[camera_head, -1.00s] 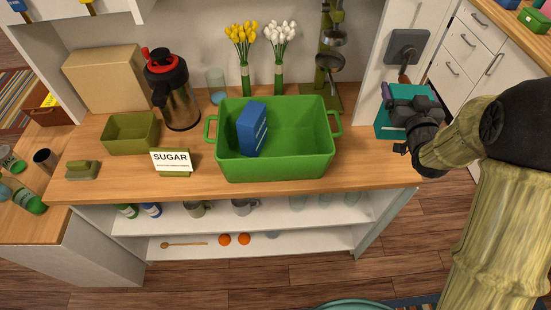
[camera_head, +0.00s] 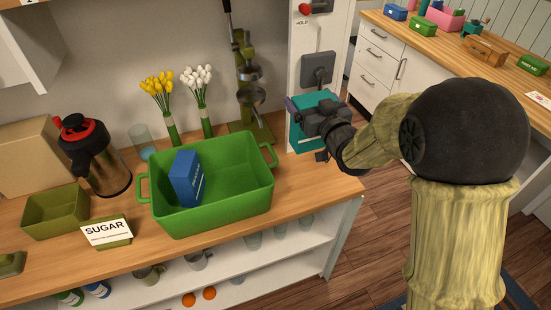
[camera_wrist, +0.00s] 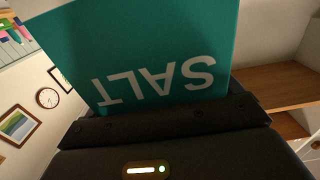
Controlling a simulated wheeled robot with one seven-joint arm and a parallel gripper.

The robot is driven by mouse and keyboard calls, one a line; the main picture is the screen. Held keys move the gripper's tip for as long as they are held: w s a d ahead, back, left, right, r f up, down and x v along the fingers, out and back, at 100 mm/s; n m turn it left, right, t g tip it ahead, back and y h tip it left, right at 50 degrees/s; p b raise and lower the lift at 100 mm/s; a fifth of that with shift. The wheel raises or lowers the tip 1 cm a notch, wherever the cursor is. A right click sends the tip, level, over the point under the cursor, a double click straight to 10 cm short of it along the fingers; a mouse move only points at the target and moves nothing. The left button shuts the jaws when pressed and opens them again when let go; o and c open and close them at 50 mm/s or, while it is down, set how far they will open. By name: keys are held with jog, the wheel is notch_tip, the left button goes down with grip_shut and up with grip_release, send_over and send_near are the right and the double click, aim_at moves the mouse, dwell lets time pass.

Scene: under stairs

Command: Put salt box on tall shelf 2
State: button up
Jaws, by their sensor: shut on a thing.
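The salt box is a teal box (camera_head: 303,128), partly hidden behind my gripper (camera_head: 318,116) in the head view. In the wrist view the box (camera_wrist: 150,45) fills the upper middle, with the word SALT upside down. My gripper is shut on it near the right end of the wooden counter, by the white wall panel. I cannot tell whether the box touches the counter. Tall shelf 2 cannot be made out by any label.
A green bin (camera_head: 225,212) holding a blue box (camera_head: 187,178) stands on the counter (camera_head: 330,183) to the left. Flower vases and a juicer (camera_head: 247,85) stand behind. Another counter (camera_head: 440,50) with several boxes is at the upper right. Bare floor (camera_head: 375,225) lies between.

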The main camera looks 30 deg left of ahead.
aim_at(307, 141)
notch_tip(307, 141, down, 14)
jog(key=shift+r+p, duration=0.2)
jog(key=shift+p, duration=0.75)
jog(key=shift+f+p, duration=0.3)
jog(key=shift+f, duration=1.7)
jog(key=shift+f, duration=0.15)
jog(key=o, duration=1)
jog(key=shift+o, duration=0.5)
